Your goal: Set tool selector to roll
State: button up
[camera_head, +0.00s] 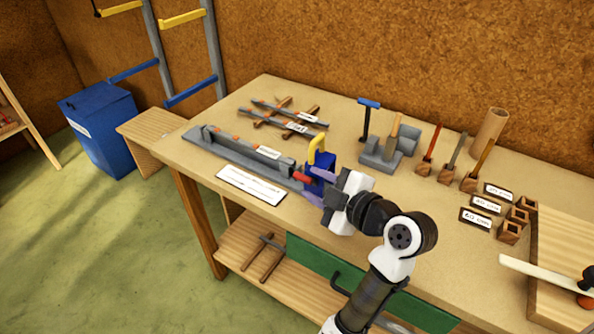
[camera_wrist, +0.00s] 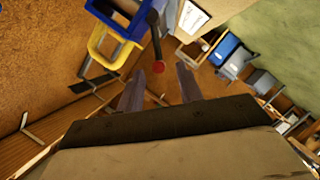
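A blue device (camera_head: 320,165) with a yellow handle (camera_head: 316,147) stands at the bench's front edge, beside a long grey bar fixture. A red part (camera_head: 302,177) shows at its near left side. In the wrist view a dark lever (camera_wrist: 155,38) with a red knob (camera_wrist: 158,69) stands out near the blue frame (camera_wrist: 118,15) and yellow loop (camera_wrist: 100,48). I cannot tell for certain that this lever is the tool selector. My gripper (camera_head: 312,185) is open; in the wrist view the knob lies between its two fingers (camera_wrist: 160,88), with no visible contact. No roll marking is readable.
The grey bar fixture (camera_head: 240,150) and a white label card (camera_head: 250,185) lie to the left on the bench. Strips on wooden rests (camera_head: 285,118) lie behind. A grey block with tools (camera_head: 385,150) and upright-handled tools stand right. Bare bench top lies between.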

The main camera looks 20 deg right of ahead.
aim_at(305, 178)
jog(key=p+x, duration=0.1)
jog(key=x, duration=0.5)
jog(key=shift+w, duration=0.15)
jog(key=shift+c, duration=0.4)
grip_shut()
jog(key=shift+r, duration=0.15)
